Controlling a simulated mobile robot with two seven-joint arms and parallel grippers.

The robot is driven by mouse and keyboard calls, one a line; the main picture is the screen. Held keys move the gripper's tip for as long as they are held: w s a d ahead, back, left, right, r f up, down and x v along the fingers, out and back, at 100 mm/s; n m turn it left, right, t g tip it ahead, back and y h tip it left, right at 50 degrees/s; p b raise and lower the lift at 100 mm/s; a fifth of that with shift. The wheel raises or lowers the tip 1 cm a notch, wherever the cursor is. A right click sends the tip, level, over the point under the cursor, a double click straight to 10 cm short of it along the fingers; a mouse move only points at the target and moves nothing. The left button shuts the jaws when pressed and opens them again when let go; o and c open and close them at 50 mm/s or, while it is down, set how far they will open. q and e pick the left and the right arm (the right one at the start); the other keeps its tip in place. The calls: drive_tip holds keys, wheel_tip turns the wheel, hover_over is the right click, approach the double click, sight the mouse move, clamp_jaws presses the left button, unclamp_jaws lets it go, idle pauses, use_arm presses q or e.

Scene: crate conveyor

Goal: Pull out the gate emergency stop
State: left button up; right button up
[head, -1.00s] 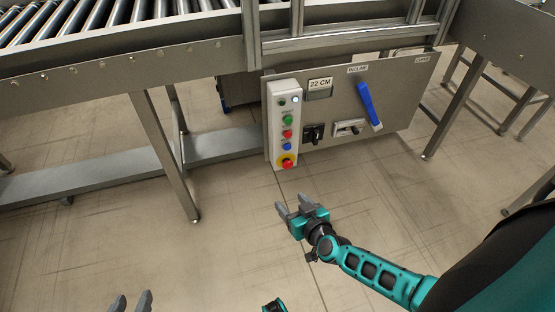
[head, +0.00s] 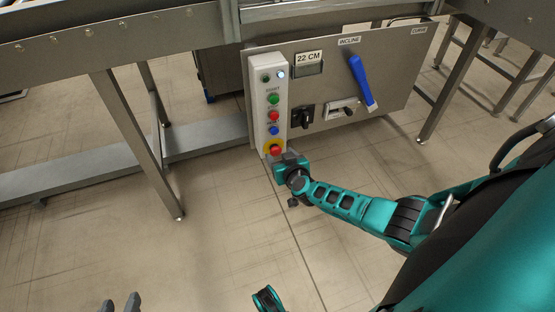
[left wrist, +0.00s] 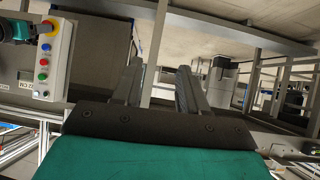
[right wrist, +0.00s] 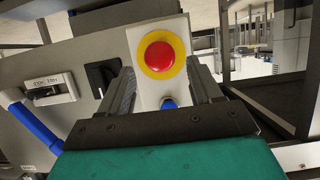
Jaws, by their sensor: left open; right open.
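The emergency stop is a red mushroom button (right wrist: 160,56) on a yellow ring, at the lower end of a white button box (head: 257,110). In the head view the red button (head: 275,149) shows just above my right gripper (head: 274,160). In the right wrist view my right gripper (right wrist: 166,88) is open, its fingers to either side of the button's line, with nothing between them that I can see held. Whether the fingers touch the button I cannot tell. My left gripper (head: 120,304) is open and empty at the bottom of the head view; it also shows in the left wrist view (left wrist: 157,75).
The box carries green, red and blue buttons and a lit white lamp (head: 281,73). The panel (head: 400,80) beside it has a black knob (head: 302,116), a key-type switch (head: 343,110) and a blue lever (head: 361,82). A conveyor leg (head: 135,145) stands left. The floor in front is clear.

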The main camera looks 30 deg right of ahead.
sight(277, 152)
drive_tip(key=shift+b+x, duration=0.35)
drive_tip(key=shift+x, duration=0.5)
drive_tip(key=shift+w+d+f+b, duration=0.15)
drive_tip(key=shift+w+f+b, duration=0.15)
drive_tip(key=shift+w+b, duration=0.25)
use_arm(q)
drive_tip(key=shift+w+d, duration=0.45)
drive_tip(key=shift+d, duration=0.4)
use_arm(e)
drive_tip(key=shift+w, duration=0.3)
use_arm(q)
drive_tip(key=shift+a+h, duration=0.25)
drive_tip(key=shift+h, duration=0.05)
use_arm(e)
clamp_jaws()
